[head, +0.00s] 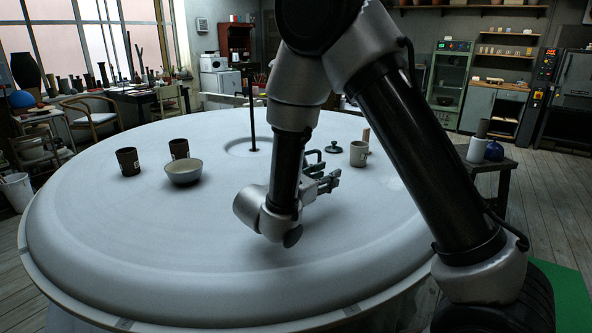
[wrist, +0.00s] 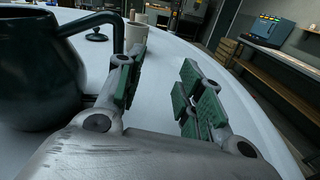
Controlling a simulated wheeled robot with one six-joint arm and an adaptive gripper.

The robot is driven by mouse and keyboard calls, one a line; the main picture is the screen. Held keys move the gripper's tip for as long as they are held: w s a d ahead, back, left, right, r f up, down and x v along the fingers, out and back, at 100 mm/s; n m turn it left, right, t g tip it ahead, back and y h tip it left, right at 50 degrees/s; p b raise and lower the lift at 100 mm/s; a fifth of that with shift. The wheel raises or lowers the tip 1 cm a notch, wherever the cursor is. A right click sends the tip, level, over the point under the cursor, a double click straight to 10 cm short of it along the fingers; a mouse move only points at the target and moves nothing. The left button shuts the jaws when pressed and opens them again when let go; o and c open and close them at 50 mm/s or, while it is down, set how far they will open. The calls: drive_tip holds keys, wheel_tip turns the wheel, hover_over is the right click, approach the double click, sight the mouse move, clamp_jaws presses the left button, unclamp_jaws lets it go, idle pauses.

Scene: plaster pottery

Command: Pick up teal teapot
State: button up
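The teal teapot (wrist: 38,75) looks very dark and fills the left of the wrist view, its looped handle (wrist: 90,18) reaching right toward my gripper. In the head view my arm hides most of it; a dark loop, apparently its handle (head: 312,154), shows just behind my fingers. My gripper (head: 335,178) is low over the round table, fingers apart. In the wrist view the gripper (wrist: 168,80) shows green pads with an empty gap. The teapot and handle lie left of the left finger; whether they touch it I cannot tell.
A dark lid (head: 334,149) and a beige mug (head: 359,153) stand beyond my gripper on the white round table (head: 110,235). Two dark mugs (head: 127,161) (head: 179,148) and a pale bowl (head: 183,172) stand left. A thin dark post (head: 253,115) rises mid-table. The near table surface is clear.

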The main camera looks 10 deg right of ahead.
drive_tip(key=a+f+n+t, duration=0.1)
drive_tip(key=a+f+n, duration=0.1)
drive_tip(key=a, duration=0.1)
drive_tip(key=w+a+n+t+y, duration=0.1)
drive_tip(key=shift+a+f+t, duration=0.3)
drive_tip(key=shift+f, duration=0.1)
drive_tip(key=shift+w+a+f+y, duration=0.15)
drive_tip(key=shift+w+f+y, duration=0.05)
drive_tip(key=shift+y, duration=0.2)
drive_tip(key=x, duration=0.7)
drive_tip(key=shift+w+r, duration=0.1)
drive_tip(key=shift+w, duration=0.05)
clamp_jaws()
